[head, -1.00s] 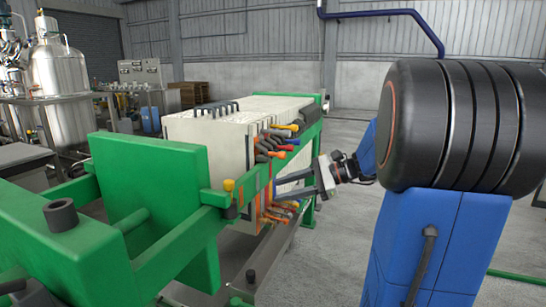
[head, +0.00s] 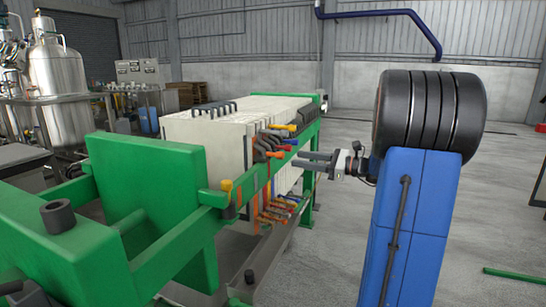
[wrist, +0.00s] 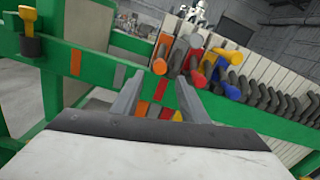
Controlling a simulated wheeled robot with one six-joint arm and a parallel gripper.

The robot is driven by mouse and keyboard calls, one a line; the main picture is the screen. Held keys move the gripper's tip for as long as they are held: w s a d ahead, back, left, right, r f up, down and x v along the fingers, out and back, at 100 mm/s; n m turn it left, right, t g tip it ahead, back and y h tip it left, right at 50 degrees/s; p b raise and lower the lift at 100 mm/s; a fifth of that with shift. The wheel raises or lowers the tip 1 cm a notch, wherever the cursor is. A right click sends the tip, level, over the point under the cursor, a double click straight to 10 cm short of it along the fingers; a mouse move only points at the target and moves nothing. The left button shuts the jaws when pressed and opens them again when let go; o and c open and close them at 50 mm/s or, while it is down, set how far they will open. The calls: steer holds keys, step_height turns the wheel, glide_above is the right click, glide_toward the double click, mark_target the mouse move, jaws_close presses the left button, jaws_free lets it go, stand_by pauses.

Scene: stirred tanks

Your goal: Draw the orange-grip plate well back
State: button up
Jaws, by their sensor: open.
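The orange grip (wrist: 160,62) sticks out above the green side beam at the near end of a row of coloured grips in the wrist view. Its plate is in the pale plate stack (head: 205,140) of the press; most of it is hidden. My gripper (head: 302,160) is open and empty, to the right of the stack in the head view. In the wrist view its fingertips (wrist: 158,80) point at the beam, with the orange grip beyond them, between their tips. I see no contact.
Red (wrist: 192,54) and yellow-blue (wrist: 232,90) grips sit just right of the orange one, followed by several dark grips (wrist: 275,100). The green beam (wrist: 95,70) runs in front of my fingers.

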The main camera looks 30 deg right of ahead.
mark_target(273, 155)
steer(key=x, duration=1.1)
steer(key=shift+w+a, duration=0.15)
steer(key=shift+a, duration=0.1)
jaws_close()
